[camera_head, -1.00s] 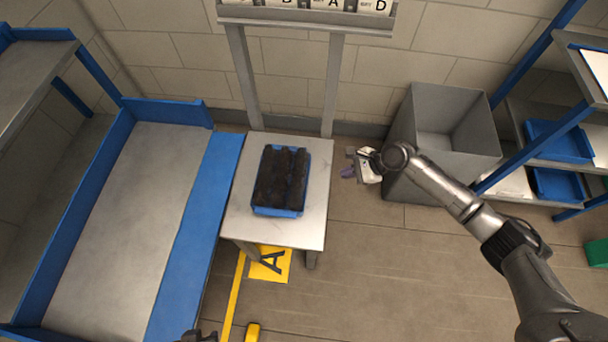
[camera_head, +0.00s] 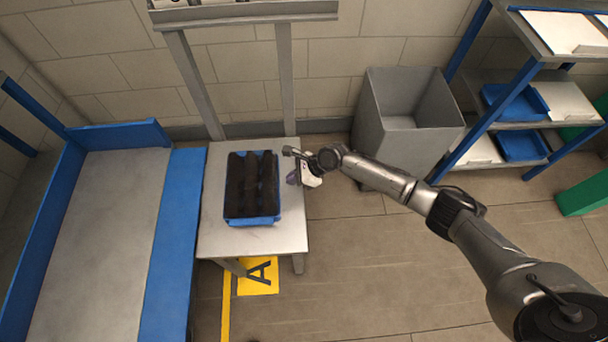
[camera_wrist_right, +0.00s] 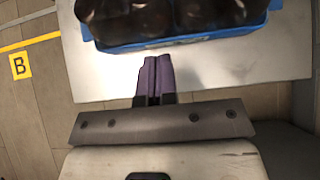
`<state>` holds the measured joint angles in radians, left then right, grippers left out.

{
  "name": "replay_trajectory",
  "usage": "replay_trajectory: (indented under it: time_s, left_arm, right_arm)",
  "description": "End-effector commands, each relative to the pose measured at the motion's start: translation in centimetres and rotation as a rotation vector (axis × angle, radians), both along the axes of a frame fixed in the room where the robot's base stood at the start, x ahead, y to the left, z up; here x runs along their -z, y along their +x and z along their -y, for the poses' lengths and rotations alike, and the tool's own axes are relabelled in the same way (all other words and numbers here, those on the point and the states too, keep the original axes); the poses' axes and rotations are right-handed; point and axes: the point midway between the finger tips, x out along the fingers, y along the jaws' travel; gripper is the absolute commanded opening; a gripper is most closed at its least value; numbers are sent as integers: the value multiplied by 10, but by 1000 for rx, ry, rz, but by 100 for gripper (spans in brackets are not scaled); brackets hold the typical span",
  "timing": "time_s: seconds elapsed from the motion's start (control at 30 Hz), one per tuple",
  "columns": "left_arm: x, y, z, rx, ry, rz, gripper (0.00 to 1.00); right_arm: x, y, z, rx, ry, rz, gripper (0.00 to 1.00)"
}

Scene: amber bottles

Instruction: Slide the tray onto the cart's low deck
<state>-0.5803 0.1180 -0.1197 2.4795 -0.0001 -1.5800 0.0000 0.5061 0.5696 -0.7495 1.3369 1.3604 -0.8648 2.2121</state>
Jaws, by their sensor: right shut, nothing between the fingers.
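The blue tray (camera_head: 252,221) holds dark bottles (camera_head: 250,180) and rests on a grey metal table (camera_head: 270,240). In the wrist view, the tray's blue side (camera_wrist_right: 180,40) runs across the top, with glossy dark-brown bottles above it. My right gripper (camera_head: 293,178) is at the table's right edge, beside the tray. Its purple fingers (camera_wrist_right: 153,75) are shut and empty, pointing at the tray side with a small gap. A low grey deck with blue edging (camera_head: 100,240), likely the cart's, lies left of the table. My left gripper is not in view.
A blue strip (camera_head: 172,240) lies between deck and table. A grey bin (camera_head: 408,130) stands behind my right arm, and a blue-framed shelf (camera_head: 490,95) is at the right. Two table-back posts (camera_head: 195,85) rise behind the tray. Open floor lies in front.

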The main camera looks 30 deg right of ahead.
Motion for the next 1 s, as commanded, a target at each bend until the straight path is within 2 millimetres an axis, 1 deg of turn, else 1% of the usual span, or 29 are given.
replay_trajectory:
  time_s: [0.03, 0.1, 0.3, 0.5, 0.77, 0.87, 0.97, 1.0]
  left_arm:
    - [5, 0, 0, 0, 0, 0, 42]
    - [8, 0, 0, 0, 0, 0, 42]
    - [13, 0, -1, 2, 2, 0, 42]
    - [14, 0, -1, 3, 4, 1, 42]
    - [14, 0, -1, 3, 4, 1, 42]
    - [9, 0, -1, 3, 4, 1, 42]
    - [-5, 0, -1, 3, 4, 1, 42]
    - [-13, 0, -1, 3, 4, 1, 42]
  right_arm:
    - [0, 5, -7, -2, 1, 6, 0]
    - [-1, 8, -15, -3, 0, 5, 0]
    - [-1, 15, -29, -1, -1, 3, 0]
    - [-2, 17, -33, 0, -1, 1, 0]
    - [-2, 17, -33, 0, -1, 1, 0]
    - [-5, 18, -33, 2, 0, 2, 0]
    - [-12, 22, -32, 13, 3, 8, 0]
    - [-15, 24, -31, 18, 3, 11, 0]
